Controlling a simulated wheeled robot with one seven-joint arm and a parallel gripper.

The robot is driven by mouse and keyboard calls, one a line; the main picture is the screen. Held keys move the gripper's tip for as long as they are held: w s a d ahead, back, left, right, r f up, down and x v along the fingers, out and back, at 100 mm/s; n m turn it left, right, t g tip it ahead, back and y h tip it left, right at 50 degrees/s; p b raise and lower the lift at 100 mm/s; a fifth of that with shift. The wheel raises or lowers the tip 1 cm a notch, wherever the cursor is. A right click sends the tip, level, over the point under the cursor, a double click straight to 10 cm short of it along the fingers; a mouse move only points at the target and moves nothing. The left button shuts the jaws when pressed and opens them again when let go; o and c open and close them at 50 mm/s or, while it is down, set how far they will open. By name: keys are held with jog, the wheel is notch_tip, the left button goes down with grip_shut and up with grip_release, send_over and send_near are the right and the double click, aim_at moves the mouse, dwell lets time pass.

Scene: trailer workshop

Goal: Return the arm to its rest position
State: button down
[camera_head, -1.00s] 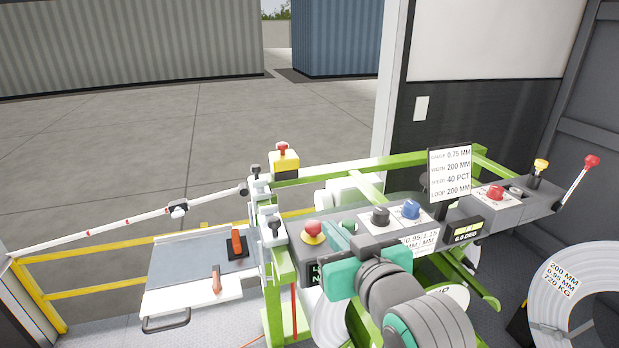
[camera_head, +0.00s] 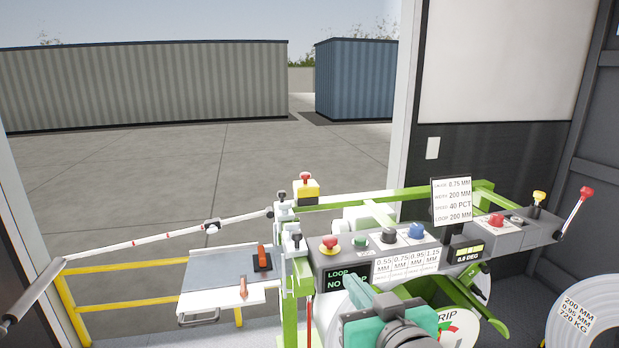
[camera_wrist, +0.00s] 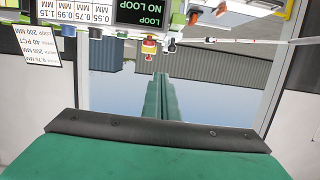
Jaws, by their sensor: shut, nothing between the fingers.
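My gripper (camera_head: 350,279) is teal-green and stands in front of the green machine frame (camera_head: 380,200). Its fingers are together and empty, pointing at the lower edge of the grey control panel (camera_head: 405,244). The wrist view shows the two shut fingers (camera_wrist: 161,76) side by side with nothing between them. They look clear of the panel, though the exact gap cannot be told. My forearm hides part of the machine's lower front and a round dial below the panel.
The panel carries a red mushroom button (camera_head: 329,243), a black knob (camera_head: 388,235) and a blue knob (camera_head: 416,231). A side table (camera_head: 215,272) with orange-handled tools is at left. A red-tipped lever (camera_head: 586,193) and a coil (camera_head: 590,300) are at right. Open yard lies behind.

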jog(key=s+a+f+m+h, duration=0.2)
jog(key=s+f+m, duration=0.1)
jog(key=f, duration=1.1)
jog(key=s+a+f+m+h, duration=0.1)
jog(key=s+a+f+m, duration=0.15)
jog(key=f, duration=1.25)
jog(key=s+a+f+h, duration=0.1)
jog(key=s+f, duration=0.3)
jog(key=s, duration=0.4)
jog(key=s+f+h, duration=0.1)
jog(key=s+f, duration=0.4)
jog(key=s, duration=0.3)
jog(key=s+a+n+y, duration=0.1)
jog(key=s+a+n, duration=0.1)
jog(key=s, duration=1.2)
jog(key=shift+s+a+r+n, duration=0.2)
jog(key=shift+a+r+n, duration=0.1)
jog(key=shift+n, duration=0.15)
